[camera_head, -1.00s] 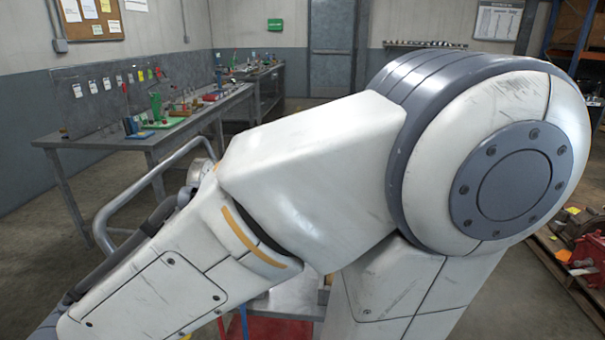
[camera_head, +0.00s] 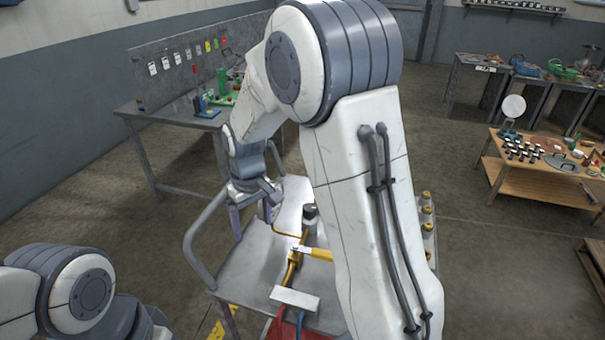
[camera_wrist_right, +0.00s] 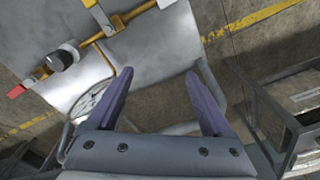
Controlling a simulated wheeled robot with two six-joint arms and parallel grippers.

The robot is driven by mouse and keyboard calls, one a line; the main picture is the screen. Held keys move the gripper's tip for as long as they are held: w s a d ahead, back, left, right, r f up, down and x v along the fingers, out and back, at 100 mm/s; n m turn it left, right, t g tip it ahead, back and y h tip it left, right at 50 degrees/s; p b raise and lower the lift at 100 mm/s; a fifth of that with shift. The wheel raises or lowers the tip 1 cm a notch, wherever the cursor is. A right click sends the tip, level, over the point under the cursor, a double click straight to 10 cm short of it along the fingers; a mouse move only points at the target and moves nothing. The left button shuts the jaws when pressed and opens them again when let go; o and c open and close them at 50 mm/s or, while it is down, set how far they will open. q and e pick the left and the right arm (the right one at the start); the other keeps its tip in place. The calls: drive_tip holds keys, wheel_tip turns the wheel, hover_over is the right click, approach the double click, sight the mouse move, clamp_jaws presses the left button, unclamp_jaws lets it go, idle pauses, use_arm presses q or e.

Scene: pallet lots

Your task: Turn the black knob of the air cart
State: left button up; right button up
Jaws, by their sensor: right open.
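The air cart (camera_head: 250,270) stands in front of me with a grey top. The knob (camera_head: 310,212), dark with a pale part, stands on its yellow piping, partly beside my right arm. In the right wrist view the knob (camera_wrist_right: 62,58) is at upper left. My right gripper (camera_head: 251,215) is over the cart's left end, left of the knob and apart from it. Its purple fingers are spread wide and empty, as the wrist view (camera_wrist_right: 158,75) also shows. My left arm shows at lower left; its gripper is out of view.
A yellow lever (camera_head: 318,253) and a pale block (camera_head: 295,298) with red and blue hoses are nearer me on the cart. A bent rail (camera_head: 197,250) edges its left side. A workbench (camera_head: 165,115) stands behind.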

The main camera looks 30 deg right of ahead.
drive_tip(key=w+d+r+m+p, duration=0.2)
drive_tip(key=w+d+r+p, duration=0.25)
drive_tip(key=d, duration=0.45)
drive_tip(key=p, duration=0.4)
hover_over(309, 207)
wheel_tip(309, 207, down, 6)
drive_tip(key=shift+m+g, duration=0.3)
wheel_tip(309, 207, down, 8)
drive_tip(key=p, duration=0.3)
drive_tip(key=shift+f, duration=0.1)
use_arm(q)
wheel_tip(309, 207, up, 14)
drive_tip(key=shift+r, duration=0.25)
use_arm(e)
drive_tip(key=shift+f, duration=0.6)
clamp_jaws()
